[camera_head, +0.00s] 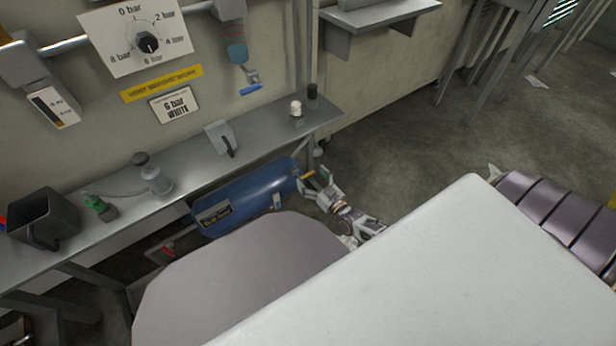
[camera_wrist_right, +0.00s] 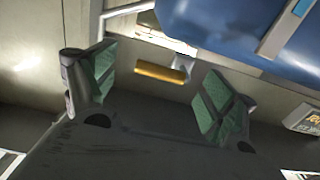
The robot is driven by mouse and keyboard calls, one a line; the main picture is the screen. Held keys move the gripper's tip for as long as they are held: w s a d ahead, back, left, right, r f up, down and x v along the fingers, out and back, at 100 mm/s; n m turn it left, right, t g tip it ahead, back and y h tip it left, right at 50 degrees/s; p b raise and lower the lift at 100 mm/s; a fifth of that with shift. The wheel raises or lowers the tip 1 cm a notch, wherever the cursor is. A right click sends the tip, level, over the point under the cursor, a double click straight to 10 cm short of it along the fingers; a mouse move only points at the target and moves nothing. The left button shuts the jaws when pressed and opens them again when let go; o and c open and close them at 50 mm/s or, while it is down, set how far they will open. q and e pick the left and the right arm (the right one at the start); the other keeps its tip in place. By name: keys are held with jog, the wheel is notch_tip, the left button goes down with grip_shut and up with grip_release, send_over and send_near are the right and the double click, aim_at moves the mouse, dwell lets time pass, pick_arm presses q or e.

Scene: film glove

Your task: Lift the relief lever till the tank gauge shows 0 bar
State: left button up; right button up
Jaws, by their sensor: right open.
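The blue tank (camera_head: 245,195) lies under the wall bench, and its side also shows in the wrist view (camera_wrist_right: 225,35). A yellow-orange lever (camera_head: 309,174) sticks out at the tank's right end. In the right wrist view the lever (camera_wrist_right: 160,73) appears between the fingertips, apart from both. My right gripper (camera_head: 320,187) is open, close to the lever. Its green-padded fingers (camera_wrist_right: 155,92) show with nothing held between them. A wall dial (camera_head: 148,43) is marked 0 to 8 bar; its pointer is too small to read surely. My left gripper is not in view.
The metal bench (camera_head: 185,165) runs above the tank, carrying a dark open bin (camera_head: 43,218), a grey fitting (camera_head: 152,175) and small bottles. The floor (camera_head: 390,130) right of the tank is clear.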

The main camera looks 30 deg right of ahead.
jog(key=shift+w+a+b, duration=0.1)
jog(key=shift+w+b, duration=0.3)
jog(key=shift+w, duration=0.85)
jog(key=c, duration=1.1)
